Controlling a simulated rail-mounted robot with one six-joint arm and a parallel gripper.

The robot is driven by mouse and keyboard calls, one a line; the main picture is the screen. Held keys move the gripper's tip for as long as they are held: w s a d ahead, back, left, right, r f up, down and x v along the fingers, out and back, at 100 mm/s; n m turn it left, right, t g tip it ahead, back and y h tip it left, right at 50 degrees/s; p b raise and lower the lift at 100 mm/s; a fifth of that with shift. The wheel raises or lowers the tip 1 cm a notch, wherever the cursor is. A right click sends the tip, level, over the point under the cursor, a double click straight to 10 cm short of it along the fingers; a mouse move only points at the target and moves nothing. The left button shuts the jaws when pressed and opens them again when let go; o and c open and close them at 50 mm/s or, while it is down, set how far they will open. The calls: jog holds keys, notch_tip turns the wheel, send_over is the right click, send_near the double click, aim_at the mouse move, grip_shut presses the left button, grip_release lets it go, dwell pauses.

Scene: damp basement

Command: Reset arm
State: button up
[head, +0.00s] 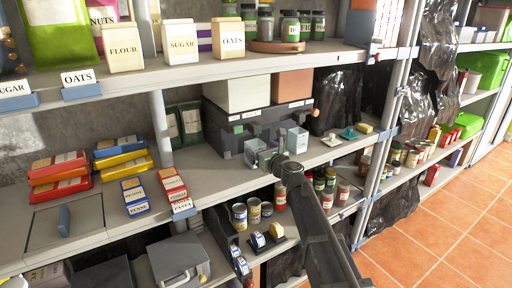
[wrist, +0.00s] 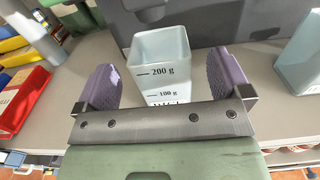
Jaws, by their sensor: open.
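My gripper (head: 265,157) is at the middle shelf in the head view, in front of a dark grey box. In the wrist view my gripper (wrist: 165,80) is open, with one purple finger pad on each side of a pale measuring cup (wrist: 160,50). The cup is marked 200 g and 100 g and stands upright on the shelf. Gaps show between the cup and both pads. The cup's lower part is hidden behind the gripper's bar. My arm reaches in from the lower right of the head view.
A second pale container (head: 297,139) stands right of the cup. The dark grey box (head: 225,125) is close behind. Red pasta packs (head: 173,188) lie to the left, and a saucer with a white cup (head: 332,139) is to the right. The upper shelf (head: 170,68) runs above.

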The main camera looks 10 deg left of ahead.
jog(key=s+d+f+n+g+p, duration=0.15)
jog(key=s+f+n+g, duration=0.25)
jog(key=s+n, duration=0.55)
jog(key=s+d+f+n+g, duration=0.25)
jog(key=s+n+g, duration=0.25)
jog(key=s+n, duration=0.4)
jog(key=s+d+f+n+g+h+p, duration=0.1)
jog(key=s+d+n+g+h+p, duration=0.4)
jog(key=s+d+n+h, duration=0.5)
jog(key=s+d+p, duration=0.2)
jog(key=s+d, duration=0.5)
jog(key=d, duration=0.3)
jog(key=shift+f+h, duration=0.35)
jog(key=shift+h, duration=0.05)
